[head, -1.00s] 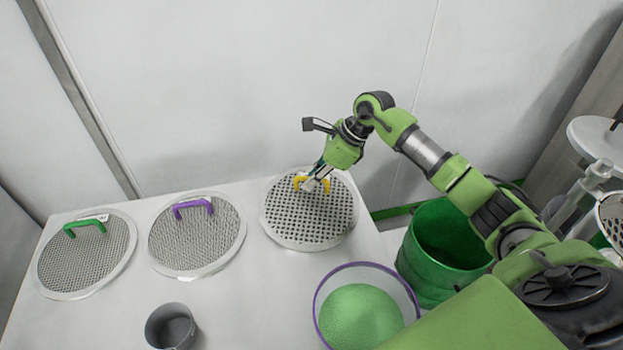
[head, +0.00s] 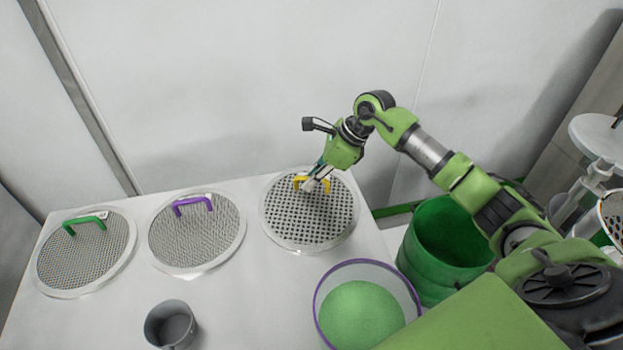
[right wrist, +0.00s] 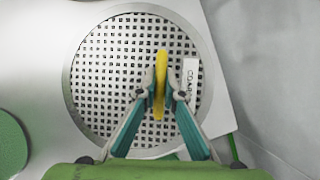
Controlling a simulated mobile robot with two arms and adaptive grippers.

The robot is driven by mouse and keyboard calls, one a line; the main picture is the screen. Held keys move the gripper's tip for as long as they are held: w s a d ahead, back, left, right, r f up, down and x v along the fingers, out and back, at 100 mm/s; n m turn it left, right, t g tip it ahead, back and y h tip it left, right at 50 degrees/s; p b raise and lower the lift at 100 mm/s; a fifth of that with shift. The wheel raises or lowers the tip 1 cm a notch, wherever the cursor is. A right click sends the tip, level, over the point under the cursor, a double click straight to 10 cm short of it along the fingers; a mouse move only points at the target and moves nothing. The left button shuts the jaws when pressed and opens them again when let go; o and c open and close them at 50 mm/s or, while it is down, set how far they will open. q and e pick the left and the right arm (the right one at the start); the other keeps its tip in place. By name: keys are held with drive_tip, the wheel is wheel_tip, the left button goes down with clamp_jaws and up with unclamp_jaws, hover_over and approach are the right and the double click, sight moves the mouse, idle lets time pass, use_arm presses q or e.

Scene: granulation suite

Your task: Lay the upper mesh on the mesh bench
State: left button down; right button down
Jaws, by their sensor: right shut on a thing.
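A round coarse mesh with a yellow handle (head: 309,221) lies at the right end of the white bench (head: 243,280) in the head view. My right gripper (head: 318,184) is shut on its yellow handle. In the right wrist view the fingers (right wrist: 160,88) close on both sides of the yellow handle (right wrist: 160,70), over the square-holed mesh (right wrist: 105,85). A label beside the handle reads "COARS", partly hidden by a finger. The mesh appears flat on the bench top; I cannot tell if any gap is under it. My left gripper is out of view.
A purple-handled mesh (head: 197,240) and a green-handled mesh (head: 85,255) lie to the left. A grey cup (head: 171,325) and a purple-rimmed bowl of green granules (head: 360,315) stand in front. A green bin (head: 440,245) is right of the bench.

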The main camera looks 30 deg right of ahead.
drive_tip(key=shift+f+b, duration=0.45)
drive_tip(key=shift+f, duration=0.15)
drive_tip(key=c, duration=2.1)
unclamp_jaws()
drive_tip(key=v, duration=1.2)
